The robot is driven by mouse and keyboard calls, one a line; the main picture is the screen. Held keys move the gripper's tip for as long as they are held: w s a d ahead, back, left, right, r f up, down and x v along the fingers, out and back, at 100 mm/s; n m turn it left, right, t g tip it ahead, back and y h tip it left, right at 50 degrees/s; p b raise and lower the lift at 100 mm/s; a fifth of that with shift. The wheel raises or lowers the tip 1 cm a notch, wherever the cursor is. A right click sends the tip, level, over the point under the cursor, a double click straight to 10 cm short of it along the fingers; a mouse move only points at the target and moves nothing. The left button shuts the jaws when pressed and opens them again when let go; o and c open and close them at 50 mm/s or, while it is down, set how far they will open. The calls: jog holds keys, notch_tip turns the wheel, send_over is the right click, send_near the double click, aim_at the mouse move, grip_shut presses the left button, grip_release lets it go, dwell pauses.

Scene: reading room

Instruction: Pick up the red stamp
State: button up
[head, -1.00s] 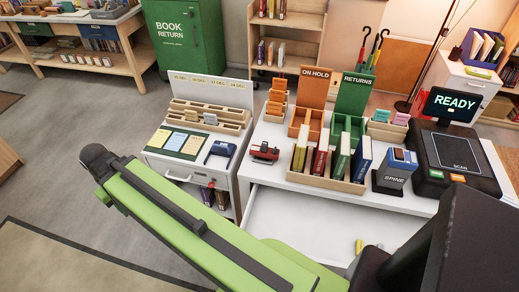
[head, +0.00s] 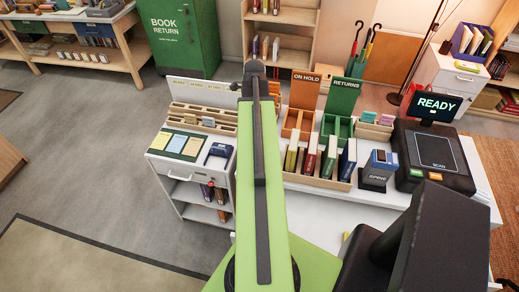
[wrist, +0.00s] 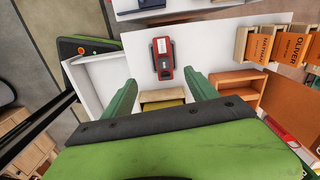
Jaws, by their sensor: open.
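The red stamp (wrist: 163,58) lies on the white counter in the wrist view, red with a dark middle and a pale label. It is apart from the other things around it. In the head view my arm covers the stamp and the gripper's fingers are not discernible.
A small wooden box (wrist: 162,96) shows between the fingers, nearer my wrist. An orange wooden holder (wrist: 237,82) stands right of the right finger. In the head view, a book rack (head: 318,178), a blue SPINE device (head: 378,170) and a scanner (head: 432,155) stand right of my arm.

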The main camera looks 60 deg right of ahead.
jog(key=shift+m, duration=0.5)
jog(key=f+b, duration=0.6)
jog(key=s+f+b, duration=0.1)
jog(key=f+b, duration=0.4)
jog(key=b, duration=0.1)
jog(key=d+f+b, duration=0.1)
jog(key=f+b, duration=0.5)
jog(key=shift+s+d+f, duration=0.1)
jog(key=shift+s+f, duration=0.05)
jog(key=shift+f, duration=0.15)
jog(key=shift+r, duration=0.2)
grip_shut()
